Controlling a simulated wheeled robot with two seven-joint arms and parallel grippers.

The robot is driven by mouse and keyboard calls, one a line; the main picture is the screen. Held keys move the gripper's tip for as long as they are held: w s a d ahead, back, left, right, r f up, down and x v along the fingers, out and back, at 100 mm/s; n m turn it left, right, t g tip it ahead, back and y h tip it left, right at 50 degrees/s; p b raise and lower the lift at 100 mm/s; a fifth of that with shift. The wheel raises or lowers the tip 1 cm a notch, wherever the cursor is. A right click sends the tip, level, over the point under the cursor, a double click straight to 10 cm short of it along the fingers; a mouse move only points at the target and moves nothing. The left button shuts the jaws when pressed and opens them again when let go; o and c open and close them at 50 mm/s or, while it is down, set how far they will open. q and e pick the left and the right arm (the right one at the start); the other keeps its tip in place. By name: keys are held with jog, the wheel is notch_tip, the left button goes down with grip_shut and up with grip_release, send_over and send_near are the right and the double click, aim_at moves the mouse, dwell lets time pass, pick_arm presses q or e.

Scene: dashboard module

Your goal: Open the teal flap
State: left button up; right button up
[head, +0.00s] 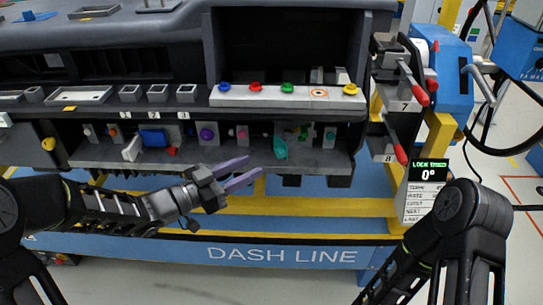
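A small teal flap (280,148) hangs in the lower shelf of the dashboard module, right of centre, among several small coloured parts. My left gripper (257,165) has two purple fingers that point right and slightly up. The fingers are apart with nothing between them. In the picture the tips lie just left of and below the teal flap; no contact shows. My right arm (470,210) comes in at the lower right and bends down out of the frame, so its gripper is hidden.
A white strip with coloured knobs (287,96) sits above the lower shelf. Red-tipped levers (418,93) stick out at the right. A blue beam marked DASH LINE (282,254) runs below the shelf.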

aim_at(277, 154)
pick_arm(q)
jog(key=x, duration=0.7)
jog(key=shift+w+d, duration=0.25)
jog(key=shift+d, duration=0.05)
grip_shut()
dwell(0.4)
